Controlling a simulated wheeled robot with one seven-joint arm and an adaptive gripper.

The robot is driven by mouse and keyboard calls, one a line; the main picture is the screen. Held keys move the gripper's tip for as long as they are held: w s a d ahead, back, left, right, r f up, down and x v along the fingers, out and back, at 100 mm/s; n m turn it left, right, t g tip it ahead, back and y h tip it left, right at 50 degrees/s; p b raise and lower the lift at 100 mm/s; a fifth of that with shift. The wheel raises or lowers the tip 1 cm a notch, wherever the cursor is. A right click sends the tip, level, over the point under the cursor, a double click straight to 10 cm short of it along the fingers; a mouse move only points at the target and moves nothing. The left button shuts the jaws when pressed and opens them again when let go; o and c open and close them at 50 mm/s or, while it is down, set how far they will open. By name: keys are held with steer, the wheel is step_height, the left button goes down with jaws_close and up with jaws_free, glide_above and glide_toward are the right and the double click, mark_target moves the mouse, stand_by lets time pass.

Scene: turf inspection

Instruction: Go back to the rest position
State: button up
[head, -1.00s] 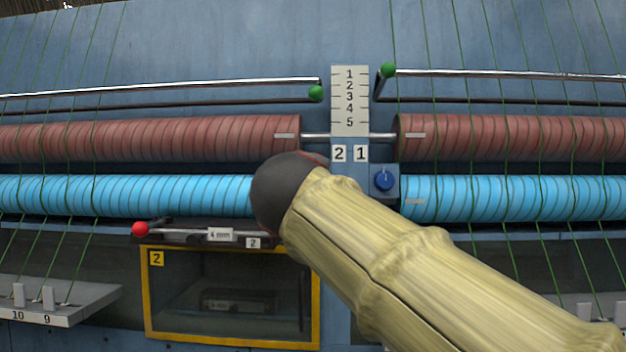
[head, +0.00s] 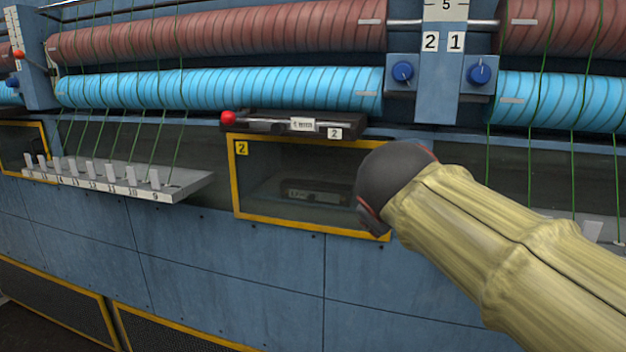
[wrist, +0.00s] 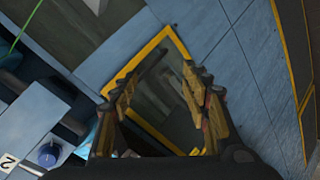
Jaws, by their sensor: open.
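In the head view my arm, in a tan sleeve, reaches in from the lower right. Its dark rounded end (head: 396,182) is in front of the right edge of a yellow-framed window (head: 312,228) marked 2; the fingers are mostly hidden there. In the wrist view my gripper (wrist: 160,85) is open, its two fingers apart with nothing between them. The yellow-framed window (wrist: 150,47) shows behind and between the fingers. I cannot tell the exact gap to the panel.
Blue rollers (head: 220,88) and red-brown rollers (head: 220,33) run across above. Blue knobs (head: 402,72) sit on the centre post. A red-knobbed lever (head: 228,118) lies above the window. A numbered grey shelf (head: 120,180) juts out at left. Green threads hang at both sides.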

steer(key=s+d+f+m+g+y, duration=0.1)
steer(key=s+d+f+m+g, duration=0.1)
steer(key=s+f, duration=1.1)
steer(key=s+d+f+m+g+y, duration=0.1)
steer(key=s+d+f+m+g, duration=0.2)
steer(key=s+f, duration=1)
steer(key=f+m, duration=0.1)
steer(key=m, duration=0.1)
steer(key=shift+m+g+y+p, duration=0.3)
steer(key=shift+g+y+p, duration=0.05)
steer(key=shift+g+y, duration=0.05)
steer(key=shift+r, duration=0.2)
